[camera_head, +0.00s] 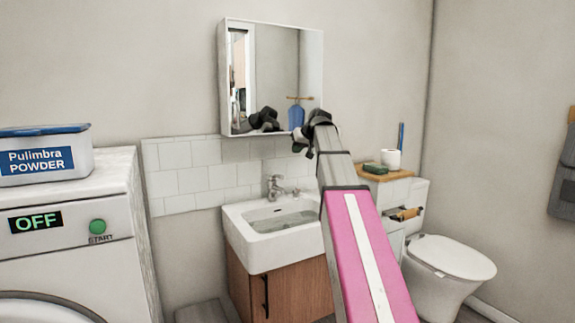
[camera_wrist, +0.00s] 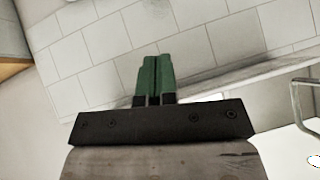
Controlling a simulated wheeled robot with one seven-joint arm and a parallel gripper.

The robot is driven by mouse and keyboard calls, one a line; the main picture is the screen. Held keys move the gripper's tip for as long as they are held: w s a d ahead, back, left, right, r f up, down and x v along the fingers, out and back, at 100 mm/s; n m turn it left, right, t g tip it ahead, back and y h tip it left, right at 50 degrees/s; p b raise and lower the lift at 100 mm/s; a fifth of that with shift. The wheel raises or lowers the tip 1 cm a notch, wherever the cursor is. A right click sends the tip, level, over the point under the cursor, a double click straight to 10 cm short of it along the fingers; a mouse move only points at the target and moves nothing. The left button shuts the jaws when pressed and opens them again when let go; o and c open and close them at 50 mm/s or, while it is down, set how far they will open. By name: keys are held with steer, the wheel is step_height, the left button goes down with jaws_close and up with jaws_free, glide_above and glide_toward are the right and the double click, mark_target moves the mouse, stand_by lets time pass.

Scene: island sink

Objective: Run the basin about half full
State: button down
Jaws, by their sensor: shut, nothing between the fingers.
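The white basin (camera_head: 247,247) sits on a wooden cabinet against the tiled wall. Its inside shows a greyish surface that looks like standing water, but I cannot tell the level exactly. A metal tap (camera_head: 273,187) stands at the basin's back edge; no stream is clear from here. My gripper (camera_wrist: 154,60) has its green fingers shut together with nothing between them. In the head view it is above and right of the tap, near the mirror's lower right corner. In the wrist view it faces white tiles, and part of a metal fitting (camera_wrist: 300,100) shows at the right edge.
A mirror cabinet (camera_head: 290,60) hangs above the basin, close to my gripper. A washing machine (camera_head: 70,235) reading OFF, with a powder box (camera_head: 45,155) on top, stands left. A toilet (camera_head: 450,257) and a wooden shelf (camera_head: 385,174) with small items are right.

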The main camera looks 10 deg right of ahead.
glide_toward(277, 176)
steer(key=w, duration=0.3)
steer(key=shift+s+a+f, duration=0.1)
steer(key=shift+a+f, duration=0.1)
steer(key=shift+f, duration=0.65)
steer(key=shift+s+a+f, duration=0.1)
steer(key=shift+a+f, duration=0.05)
steer(key=shift+f, duration=0.75)
steer(key=shift+s+f, duration=0.25)
steer(key=shift+f, duration=0.55)
